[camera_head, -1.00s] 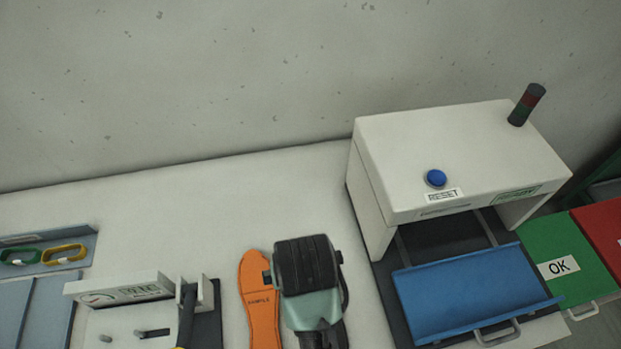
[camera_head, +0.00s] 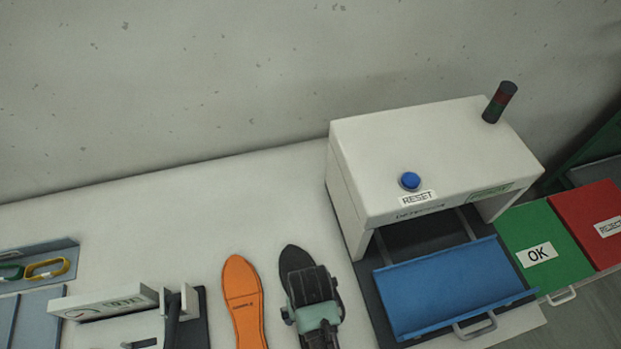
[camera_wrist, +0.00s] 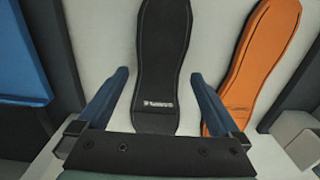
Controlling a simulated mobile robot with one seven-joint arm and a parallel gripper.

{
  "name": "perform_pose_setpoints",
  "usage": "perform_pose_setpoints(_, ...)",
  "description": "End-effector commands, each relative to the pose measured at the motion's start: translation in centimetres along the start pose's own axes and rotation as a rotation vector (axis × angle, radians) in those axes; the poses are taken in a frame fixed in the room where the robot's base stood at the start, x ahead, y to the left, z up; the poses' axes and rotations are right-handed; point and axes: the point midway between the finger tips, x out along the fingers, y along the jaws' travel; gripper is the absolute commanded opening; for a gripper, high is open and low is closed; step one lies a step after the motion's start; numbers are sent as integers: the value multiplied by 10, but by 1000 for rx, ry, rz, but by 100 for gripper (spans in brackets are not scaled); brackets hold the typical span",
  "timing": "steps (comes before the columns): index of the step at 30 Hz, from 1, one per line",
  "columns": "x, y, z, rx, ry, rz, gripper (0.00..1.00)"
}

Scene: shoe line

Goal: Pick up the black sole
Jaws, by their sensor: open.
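The black sole (camera_head: 294,259) lies flat on the white table, its toe end showing beyond my gripper in the head view. In the wrist view the black sole (camera_wrist: 161,60) runs lengthwise between my two blue fingers, with a small white label near its lower end. My gripper (camera_wrist: 161,82) is open, one finger on each side of the sole, with gaps on both sides. In the head view my gripper (camera_head: 312,290) covers the sole's middle and lower part. I cannot tell how high it is above the table.
An orange sole (camera_head: 243,300) lies just left of the black one. A white detector (camera_head: 420,160) with a blue tray (camera_head: 450,285) stands to the right, beside green (camera_head: 545,250) and red (camera_head: 590,220) bins. A fixture (camera_head: 105,303) stands at left. The table behind is clear.

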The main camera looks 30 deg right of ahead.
Motion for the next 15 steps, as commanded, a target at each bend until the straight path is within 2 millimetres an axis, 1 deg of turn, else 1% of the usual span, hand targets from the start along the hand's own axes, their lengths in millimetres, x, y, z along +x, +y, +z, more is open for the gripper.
perform_pose_setpoints(3,15,1,0,0,-2,0,100)
perform_pose_setpoints(6,24,1,0,-1,0,0,100)
perform_pose_setpoints(9,28,1,0,-1,1,0,100)
perform_pose_setpoints(15,28,1,0,-1,2,0,100)
